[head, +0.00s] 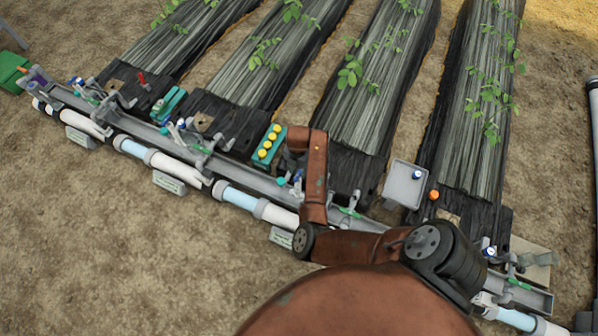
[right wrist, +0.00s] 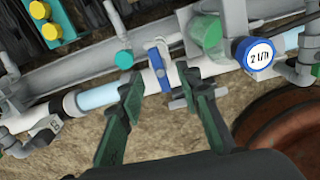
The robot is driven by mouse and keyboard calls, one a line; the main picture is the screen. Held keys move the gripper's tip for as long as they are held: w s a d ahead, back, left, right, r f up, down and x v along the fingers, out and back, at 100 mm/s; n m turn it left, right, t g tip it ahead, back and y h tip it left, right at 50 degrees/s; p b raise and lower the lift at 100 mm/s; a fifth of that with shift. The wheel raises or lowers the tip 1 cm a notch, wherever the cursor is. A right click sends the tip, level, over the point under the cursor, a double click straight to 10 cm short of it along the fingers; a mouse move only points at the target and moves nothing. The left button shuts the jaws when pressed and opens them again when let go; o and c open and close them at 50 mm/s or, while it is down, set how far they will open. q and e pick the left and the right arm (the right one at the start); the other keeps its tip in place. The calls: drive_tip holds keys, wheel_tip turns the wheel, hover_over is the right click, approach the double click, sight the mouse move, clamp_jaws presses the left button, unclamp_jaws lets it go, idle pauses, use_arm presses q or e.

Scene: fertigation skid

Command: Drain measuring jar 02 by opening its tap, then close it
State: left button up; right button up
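In the right wrist view a blue tap lever (right wrist: 158,62) sits on a white pipe (right wrist: 200,72) and lies across it. My right gripper (right wrist: 163,82) is open, with one dark green finger on each side of the lever and a gap to both. A clear light-blue tube section (right wrist: 97,96) is left of the tap. In the head view several such tubes lie along the rail, one of them left of my right arm (head: 235,196). The label plates are too small to read, so I cannot tell which jar is 02. My left gripper is not in view.
A blue knob marked 2 l/h (right wrist: 254,53), a green cylinder (right wrist: 206,30) and a teal knob (right wrist: 124,60) crowd the tap. A teal block with yellow caps (head: 268,144) stands beside the grey rail (head: 225,170). Bare soil (head: 110,250) lies in front.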

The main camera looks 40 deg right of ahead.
sight(298, 175)
drive_tip(key=shift+n, duration=0.4)
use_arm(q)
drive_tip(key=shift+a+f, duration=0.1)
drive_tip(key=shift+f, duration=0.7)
use_arm(e)
drive_tip(key=shift+f, duration=0.1)
drive_tip(key=shift+f+b, duration=0.9)
drive_tip(key=shift+f, duration=1.35)
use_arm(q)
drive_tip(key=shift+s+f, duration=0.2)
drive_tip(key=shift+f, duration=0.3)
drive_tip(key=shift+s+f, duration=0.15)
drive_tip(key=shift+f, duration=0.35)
use_arm(e)
drive_tip(key=shift+r, duration=0.1)
drive_tip(key=shift+c, duration=0.4)
clamp_jaws()
